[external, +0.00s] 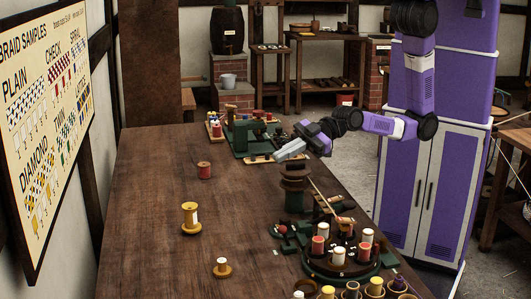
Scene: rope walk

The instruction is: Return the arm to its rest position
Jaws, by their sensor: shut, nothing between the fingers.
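My gripper (279,155) is shut and empty. It hangs at the end of my purple and black arm, which reaches left from the purple body over the right edge of the wooden table (140,215). Its pale fingers point left and slightly down. It appears above a green and brown stacked stand (295,185), close to a small light board (259,159); whether it touches either cannot be told.
A red spool (204,170), a yellow spool (190,218) and a small white-topped spool (222,267) stand on the table. A round dark green braiding stand (342,262) with several bobbins is at the front right. Green racks (245,135) stand at the back. The table's left side is clear.

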